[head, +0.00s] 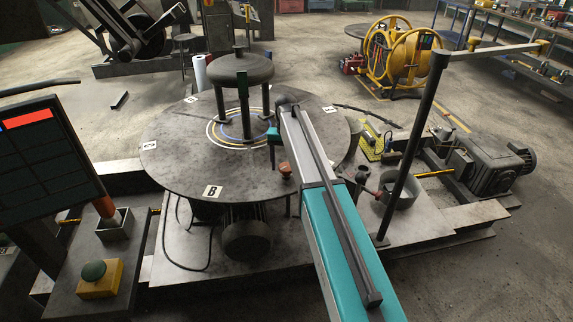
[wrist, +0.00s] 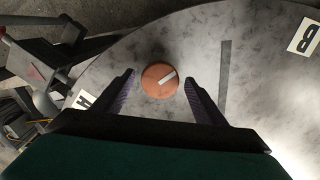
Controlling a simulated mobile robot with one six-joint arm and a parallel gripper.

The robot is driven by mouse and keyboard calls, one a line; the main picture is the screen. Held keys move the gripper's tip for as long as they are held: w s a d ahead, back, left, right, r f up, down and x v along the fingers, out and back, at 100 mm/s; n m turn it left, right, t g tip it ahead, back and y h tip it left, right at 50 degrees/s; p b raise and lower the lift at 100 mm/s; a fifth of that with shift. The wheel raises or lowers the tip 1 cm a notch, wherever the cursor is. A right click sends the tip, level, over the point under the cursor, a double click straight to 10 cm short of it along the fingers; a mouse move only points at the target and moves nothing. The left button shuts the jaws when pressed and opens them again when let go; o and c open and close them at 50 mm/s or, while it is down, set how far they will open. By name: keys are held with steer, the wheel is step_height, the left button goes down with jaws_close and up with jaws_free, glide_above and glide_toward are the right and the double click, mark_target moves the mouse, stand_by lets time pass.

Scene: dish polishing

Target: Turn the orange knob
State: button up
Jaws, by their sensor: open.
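The orange knob (wrist: 158,82) is round, with a white bar across its top slanting up to the right. In the wrist view it sits over the grey round table (wrist: 255,65). My gripper (wrist: 159,77) is open, with one dark finger on each side of the knob. A gap shows between each finger and the knob, so I see no contact.
The round table (head: 175,165) carries letter plates and a dark domed fixture (head: 240,70) on posts. A screen (head: 45,150) and a green button on a yellow box (head: 100,280) stand at left. A dark upright post (head: 412,145) stands right of my arm.

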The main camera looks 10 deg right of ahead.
mark_target(286, 167)
steer(key=shift+r, duration=0.1)
step_height(286, 167, up, 14)
steer(key=b, duration=0.2)
steer(key=shift+f+b, duration=0.2)
steer(key=shift+b, duration=0.1)
steer(key=shift+s+f, duration=0.1)
stand_by(0.5)
